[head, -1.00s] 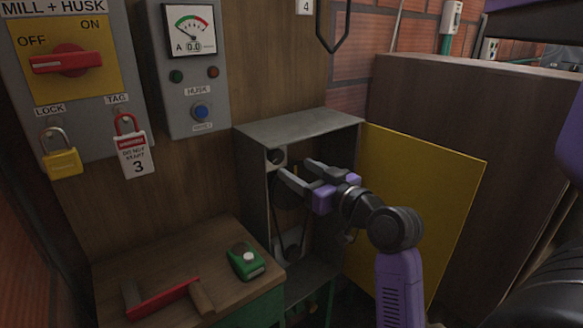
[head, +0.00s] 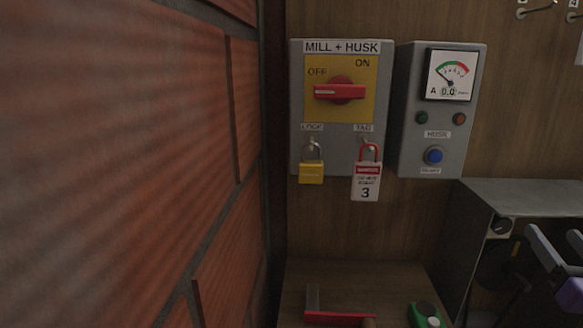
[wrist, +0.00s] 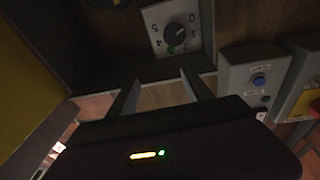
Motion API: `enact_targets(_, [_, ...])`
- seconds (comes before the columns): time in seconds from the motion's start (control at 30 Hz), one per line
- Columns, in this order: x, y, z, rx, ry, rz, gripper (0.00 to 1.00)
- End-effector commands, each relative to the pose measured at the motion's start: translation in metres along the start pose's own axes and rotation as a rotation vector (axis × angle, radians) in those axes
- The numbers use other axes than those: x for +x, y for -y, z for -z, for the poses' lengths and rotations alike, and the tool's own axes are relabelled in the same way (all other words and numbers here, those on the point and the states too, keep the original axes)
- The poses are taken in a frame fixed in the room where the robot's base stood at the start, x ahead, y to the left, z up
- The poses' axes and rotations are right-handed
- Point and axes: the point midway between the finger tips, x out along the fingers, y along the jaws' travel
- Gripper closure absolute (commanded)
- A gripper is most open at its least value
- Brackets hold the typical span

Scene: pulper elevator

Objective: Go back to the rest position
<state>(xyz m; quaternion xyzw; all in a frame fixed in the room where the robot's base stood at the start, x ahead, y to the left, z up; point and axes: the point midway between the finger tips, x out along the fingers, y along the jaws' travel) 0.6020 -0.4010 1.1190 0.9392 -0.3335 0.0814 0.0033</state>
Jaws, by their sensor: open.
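My gripper (head: 556,248) shows at the right edge of the head view, in front of the open grey machine housing (head: 465,215); most of my arm is out of frame. In the wrist view my gripper (wrist: 158,92) has its two fingers apart with nothing between them. Beyond the fingertips is a grey plate with a black numbered dial (wrist: 176,33) and a small green light. My arm is still extended by the housing.
The MILL + HUSK panel (head: 298,100) carries a red switch (head: 340,92), a yellow padlock (head: 311,173) and a red tag (head: 366,183). The HUSK meter box (head: 407,110) is beside it. A bench (head: 290,285) holds a red-framed tool and a green device (head: 424,314). A brick wall fills the left.

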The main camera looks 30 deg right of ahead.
Motion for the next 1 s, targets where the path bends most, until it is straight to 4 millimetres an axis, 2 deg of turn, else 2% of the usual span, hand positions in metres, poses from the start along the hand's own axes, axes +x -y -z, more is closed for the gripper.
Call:
enact_targets(0.13, [-0.013,0.009,-0.014,0.009,-0.037,-0.041,0.41])
enact_targets(0.23, [-0.026,0.026,-0.029,0.009,-0.045,-0.04,0.41])
enact_targets(0.47, [-0.075,0.086,-0.074,-0.002,-0.026,0.039,0.41])
enact_targets(0.6, [-0.116,0.126,-0.097,-0.01,0.002,0.125,0.41])
enact_targets(0.77, [-0.172,0.167,-0.119,-0.019,0.051,0.243,0.41])
enact_targets(1.0, [-0.269,0.209,-0.144,-0.036,0.171,0.443,0.41])
